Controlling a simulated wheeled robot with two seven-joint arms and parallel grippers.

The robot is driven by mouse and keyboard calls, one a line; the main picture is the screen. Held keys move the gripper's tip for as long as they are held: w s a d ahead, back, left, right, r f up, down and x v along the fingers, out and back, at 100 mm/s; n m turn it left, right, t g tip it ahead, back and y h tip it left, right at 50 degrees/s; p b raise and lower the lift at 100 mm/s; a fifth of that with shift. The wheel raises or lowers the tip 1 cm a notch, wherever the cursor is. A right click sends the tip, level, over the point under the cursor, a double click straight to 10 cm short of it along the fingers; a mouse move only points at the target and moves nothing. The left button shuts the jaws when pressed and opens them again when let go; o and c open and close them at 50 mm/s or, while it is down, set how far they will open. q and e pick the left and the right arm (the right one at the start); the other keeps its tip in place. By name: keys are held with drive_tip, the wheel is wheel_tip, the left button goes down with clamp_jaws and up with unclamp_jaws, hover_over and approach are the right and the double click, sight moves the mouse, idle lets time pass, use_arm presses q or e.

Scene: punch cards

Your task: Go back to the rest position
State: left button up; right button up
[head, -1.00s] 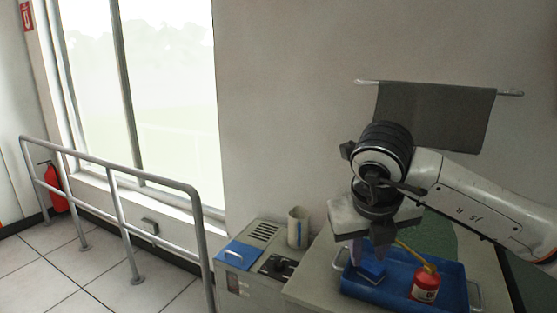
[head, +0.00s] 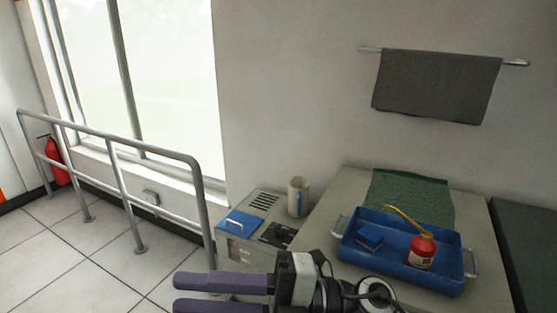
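My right gripper (head: 178,296) is low in the head view, at the bottom edge, with its two dark purple fingers pointing left. The fingers are apart with a narrow gap and nothing shows between them. It is to the left of and nearer than the blue tray (head: 392,276), clear of it. The lower finger is partly cut off by the picture's edge. My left gripper is not in view.
The tray on the table holds a small blue block (head: 369,236) and a red oil can (head: 421,250) with a yellow spout. A green mat (head: 412,188) lies behind. A machine (head: 240,246) and a cup (head: 298,197) stand left of the tray. A metal railing (head: 118,190) is farther left.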

drive_tip(key=w+d+f+m+t+h, duration=0.25)
drive_tip(key=w+d+m+t, duration=0.2)
drive_tip(key=m+t, duration=0.4)
drive_tip(key=w+d+f+m+t+h, duration=0.2)
drive_tip(key=w+d+f+m+t, duration=0.3)
drive_tip(key=m+t, duration=0.4)
drive_tip(key=d+f+m+h, duration=0.7)
drive_tip(key=f+m, duration=0.1)
drive_tip(key=f, duration=0.1)
drive_tip(key=s+d+f+m+g+h, duration=0.3)
drive_tip(key=s+f, duration=0.6)
drive_tip(key=f, duration=0.3)
drive_tip(key=s+d+f+m+g+h, duration=0.3)
drive_tip(key=s+d+f, duration=0.4)
drive_tip(key=s+f, duration=0.3)
wheel_tip(320, 180, down, 2)
drive_tip(key=shift+d+f+m+g, duration=0.1)
drive_tip(key=shift+d+m+g, duration=0.4)
drive_tip(key=shift+g, duration=0.45)
drive_tip(key=shift+a, duration=0.1)
